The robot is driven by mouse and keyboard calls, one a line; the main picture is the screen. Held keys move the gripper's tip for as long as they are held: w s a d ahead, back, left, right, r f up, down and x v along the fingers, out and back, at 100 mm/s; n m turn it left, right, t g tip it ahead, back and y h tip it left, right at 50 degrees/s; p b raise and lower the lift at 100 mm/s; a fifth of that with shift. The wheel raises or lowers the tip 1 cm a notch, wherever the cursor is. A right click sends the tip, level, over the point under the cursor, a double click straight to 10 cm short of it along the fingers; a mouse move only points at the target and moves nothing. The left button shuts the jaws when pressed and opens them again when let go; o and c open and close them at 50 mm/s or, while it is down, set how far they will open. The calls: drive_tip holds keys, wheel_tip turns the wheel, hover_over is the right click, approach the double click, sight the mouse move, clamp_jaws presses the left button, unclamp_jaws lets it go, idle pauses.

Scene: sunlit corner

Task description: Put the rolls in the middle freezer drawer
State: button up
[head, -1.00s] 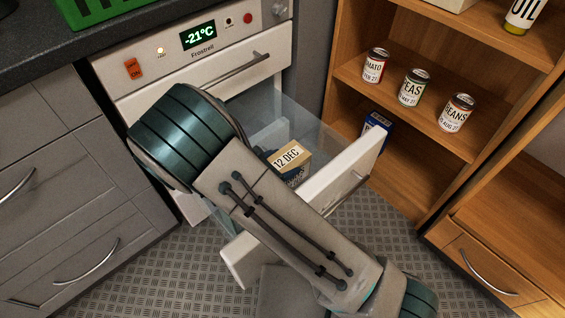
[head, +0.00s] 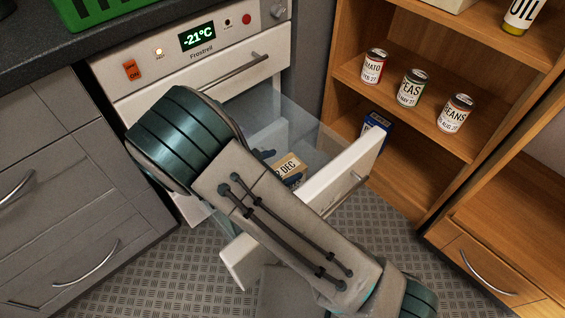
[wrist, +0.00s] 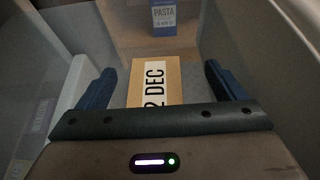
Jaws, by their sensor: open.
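The freezer (head: 150,60) shows -21°C on its display. The drawer (head: 345,165) below its shut top drawer is pulled out; it has clear sides and a white front. A tan and blue box dated 12 DEC (head: 291,168) is inside this drawer, partly hidden by my arm. The name on it cannot be read, so I cannot tell if it is the rolls. In the wrist view the box (wrist: 155,82) lies between the spread blue fingers of my gripper (wrist: 161,88). The gripper is open, and its palm hides the box's near end.
A wooden shelf (head: 400,100) with several cans stands at the right. A blue pasta box (head: 375,128) is on its lower level and shows beyond the drawer in the wrist view (wrist: 151,17). A dim package (wrist: 40,128) shows at left. A green crate (head: 95,10) is on the counter.

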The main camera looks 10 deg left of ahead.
drive_tip(key=p+v, duration=0.3)
drive_tip(key=v, duration=0.8)
drive_tip(key=shift+s+a+r, duration=0.2)
drive_tip(key=shift+r, duration=0.1)
